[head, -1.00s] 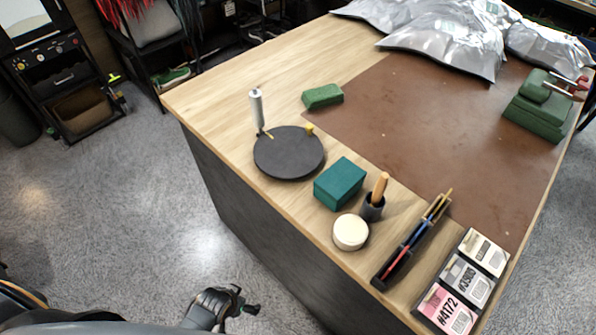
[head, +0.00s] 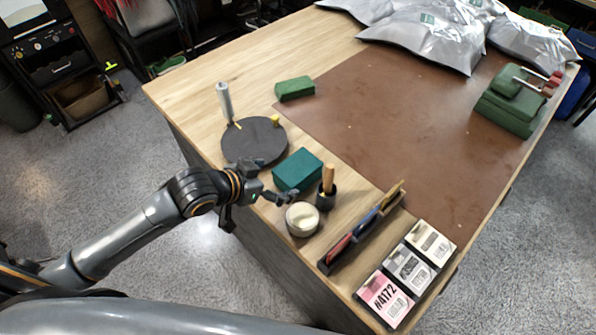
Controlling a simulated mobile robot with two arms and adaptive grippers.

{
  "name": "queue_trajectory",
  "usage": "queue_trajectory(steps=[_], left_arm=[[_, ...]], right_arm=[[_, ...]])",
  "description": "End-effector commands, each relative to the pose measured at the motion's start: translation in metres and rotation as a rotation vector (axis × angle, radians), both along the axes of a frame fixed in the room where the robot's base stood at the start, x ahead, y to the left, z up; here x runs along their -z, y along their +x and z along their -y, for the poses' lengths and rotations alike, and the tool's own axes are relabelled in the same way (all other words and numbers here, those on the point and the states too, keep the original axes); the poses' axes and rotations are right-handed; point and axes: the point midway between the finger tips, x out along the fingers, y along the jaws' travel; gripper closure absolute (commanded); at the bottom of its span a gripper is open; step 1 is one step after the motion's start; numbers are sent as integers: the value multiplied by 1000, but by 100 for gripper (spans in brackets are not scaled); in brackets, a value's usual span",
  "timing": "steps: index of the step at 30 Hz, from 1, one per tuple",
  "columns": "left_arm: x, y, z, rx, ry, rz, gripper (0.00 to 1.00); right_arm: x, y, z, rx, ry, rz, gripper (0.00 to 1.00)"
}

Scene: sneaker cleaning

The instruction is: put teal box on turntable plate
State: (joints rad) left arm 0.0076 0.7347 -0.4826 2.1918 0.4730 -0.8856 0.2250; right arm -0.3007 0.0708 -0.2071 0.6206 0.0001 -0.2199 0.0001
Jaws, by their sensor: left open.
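The teal box (head: 298,168) sits on the wooden table near its front edge, between the turntable and a dark cup. The black round turntable plate (head: 254,143) is to its upper left, with a grey upright cylinder and a small yellow piece at its rim. The plate's top is otherwise bare. My left gripper (head: 276,197) is open and empty at the table's front edge, just in front of the teal box and left of the round white tin. Whether it touches the box cannot be told. My right gripper is not in view.
A round white tin (head: 302,219) and a dark cup with a wooden handle (head: 326,194) stand close to the box. A narrow organizer (head: 362,228) and label cards (head: 408,270) lie to the right. A green block (head: 295,89) is behind the plate. The brown mat (head: 400,120) is largely clear.

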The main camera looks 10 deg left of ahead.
Motion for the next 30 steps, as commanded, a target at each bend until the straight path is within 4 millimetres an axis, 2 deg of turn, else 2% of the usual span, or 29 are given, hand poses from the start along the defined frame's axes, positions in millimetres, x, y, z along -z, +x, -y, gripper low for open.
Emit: queue_trajectory(steps=[4, 8, 15, 23, 30], left_arm=[[-6, 16, -6, 12, -17, 25, 3], [1, 30, 2, 10, -26, 26, 3], [30, 60, 23, 11, -25, 25, 3], [44, 73, 32, 13, -22, 27, 3], [59, 90, 41, 11, -22, 24, 3]], right_arm=[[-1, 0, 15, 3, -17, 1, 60], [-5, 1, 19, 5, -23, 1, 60], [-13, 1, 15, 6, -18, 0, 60], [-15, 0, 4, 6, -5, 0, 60], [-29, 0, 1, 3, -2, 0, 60]])
